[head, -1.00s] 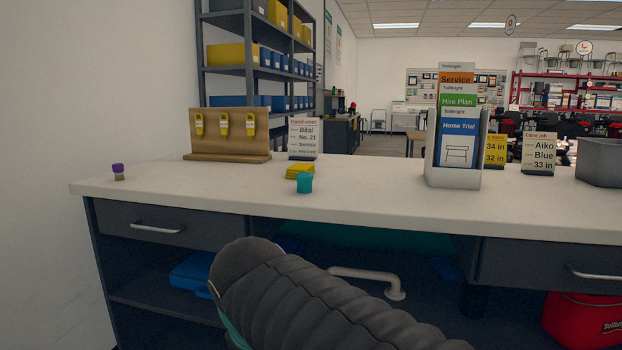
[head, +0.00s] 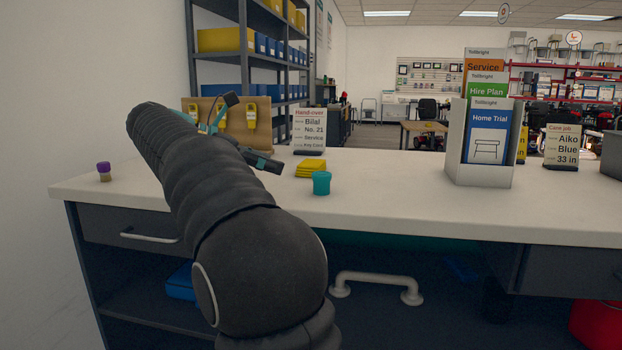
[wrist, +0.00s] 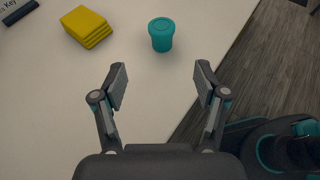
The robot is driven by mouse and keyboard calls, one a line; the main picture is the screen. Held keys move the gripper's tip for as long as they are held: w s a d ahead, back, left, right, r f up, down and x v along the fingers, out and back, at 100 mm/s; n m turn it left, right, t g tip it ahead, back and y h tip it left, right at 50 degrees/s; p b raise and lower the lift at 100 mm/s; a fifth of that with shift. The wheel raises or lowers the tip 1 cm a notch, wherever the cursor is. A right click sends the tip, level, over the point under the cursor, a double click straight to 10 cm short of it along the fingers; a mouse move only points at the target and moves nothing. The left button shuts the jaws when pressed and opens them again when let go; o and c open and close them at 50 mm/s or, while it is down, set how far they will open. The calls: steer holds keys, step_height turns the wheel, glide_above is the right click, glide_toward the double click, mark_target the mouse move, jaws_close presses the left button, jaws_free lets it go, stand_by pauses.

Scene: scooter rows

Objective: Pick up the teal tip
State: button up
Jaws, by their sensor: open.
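The teal tip (head: 321,183) is a small teal cup shape standing upright on the white counter, near its front edge. In the wrist view the teal tip (wrist: 161,35) stands beyond the fingertips, roughly centred between them and apart from both. My gripper (wrist: 161,78) is open with nothing between its fingers. In the head view my gripper (head: 256,133) is over the counter, to the left of the teal tip and of the yellow stack. My arm covers part of the counter's left side.
A yellow stack (head: 311,168) lies just behind and left of the tip. A purple-topped tip (head: 104,171) stands at the far left. The hand-over card (head: 309,130), a key board (head: 262,127) and a leaflet holder (head: 480,170) also stand on the counter (head: 400,205).

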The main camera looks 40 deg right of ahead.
mark_target(321, 182)
steer(key=x, duration=0.8)
steer(key=shift+d, duration=0.15)
steer(key=x, duration=0.4)
steer(key=shift+s+f, duration=0.2)
steer(key=shift+f, duration=0.25)
steer(key=shift+d+f, duration=0.2)
steer(key=shift+d, duration=0.3)
steer(key=c, duration=1.2)
